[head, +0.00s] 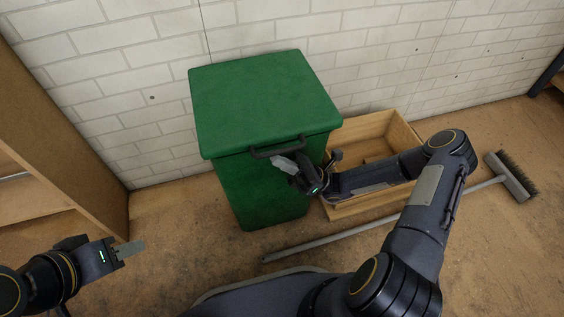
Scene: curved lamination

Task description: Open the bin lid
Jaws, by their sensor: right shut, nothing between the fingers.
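A green bin (258,190) stands against the white brick wall, and its green lid (262,95) lies flat and closed on top. A dark handle (277,150) sticks out from the lid's front edge. My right gripper (284,162) is shut and empty, with its fingertips just below the handle in the picture, in front of the bin's front face. I cannot tell whether it touches the handle. My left gripper (130,249) is at the lower left, away from the bin, and its finger opening cannot be made out.
An open wooden box (400,135) stands right of the bin, partly behind my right arm. A broom (510,177) lies on the floor, its handle running below the box. A wooden shelf (100,160) stands at the left. Bare floor lies between shelf and bin.

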